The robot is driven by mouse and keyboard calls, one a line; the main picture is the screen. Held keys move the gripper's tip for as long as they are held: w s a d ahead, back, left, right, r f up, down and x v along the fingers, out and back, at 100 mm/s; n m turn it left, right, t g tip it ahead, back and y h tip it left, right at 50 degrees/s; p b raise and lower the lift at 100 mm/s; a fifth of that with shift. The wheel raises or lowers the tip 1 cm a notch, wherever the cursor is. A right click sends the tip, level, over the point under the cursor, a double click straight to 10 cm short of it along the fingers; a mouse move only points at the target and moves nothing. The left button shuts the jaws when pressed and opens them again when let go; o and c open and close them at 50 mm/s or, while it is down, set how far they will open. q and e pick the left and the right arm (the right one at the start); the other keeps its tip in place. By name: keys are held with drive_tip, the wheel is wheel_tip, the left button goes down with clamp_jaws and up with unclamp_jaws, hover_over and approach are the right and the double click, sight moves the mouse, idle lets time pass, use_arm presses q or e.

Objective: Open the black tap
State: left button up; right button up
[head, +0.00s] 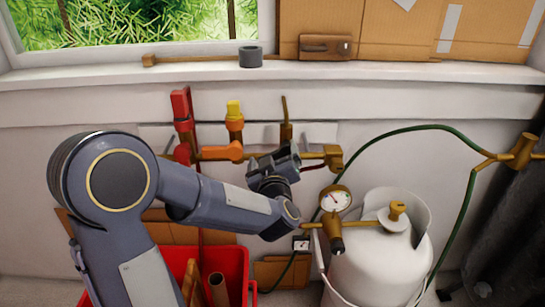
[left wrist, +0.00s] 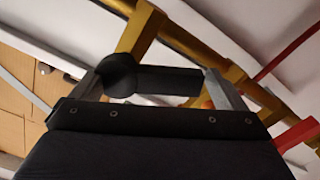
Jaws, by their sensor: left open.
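The black tap (left wrist: 165,80) shows in the left wrist view as a dark round hub with a straight bar handle, mounted on a brass pipe. My left gripper (left wrist: 155,85) is open around it, with one finger near the hub and the other near the bar's far end. I cannot tell whether either finger touches it. In the head view my left gripper (head: 284,158) is at the brass pipe on the wall and mostly hides the tap. My right gripper is in neither view.
Red (head: 182,110), yellow (head: 234,112) and orange (head: 222,152) tap handles are left of the gripper. A pressure gauge (head: 335,201) and white gas cylinder (head: 375,262) stand to the right, with a green hose (head: 400,130). A red crate (head: 236,262) is below.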

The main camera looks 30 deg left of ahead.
use_arm(q)
drive_tip(key=shift+c, duration=0.3)
drive_tip(key=c, duration=1.3)
drive_tip(key=shift+w+d+f+n+b, duration=0.1)
drive_tip(key=shift+f+n+b, duration=0.4)
drive_tip(key=shift+b, duration=0.55)
drive_tip(key=shift+w+d+f+n+b, duration=0.25)
drive_tip(key=shift+d+n+b, duration=0.2)
drive_tip(key=shift+n+b, duration=1.5)
drive_tip(key=shift+w+d+f+n+b, duration=0.3)
drive_tip(key=shift+d+n+b, duration=0.15)
drive_tip(key=shift+n+b, duration=1.45)
drive_tip(key=shift+w+d+f+n+b, duration=0.25)
drive_tip(key=shift+d+n+b, duration=0.2)
drive_tip(key=shift+n+b, duration=1.45)
drive_tip(key=o, duration=1.4)
drive_tip(key=shift+c, duration=0.2)
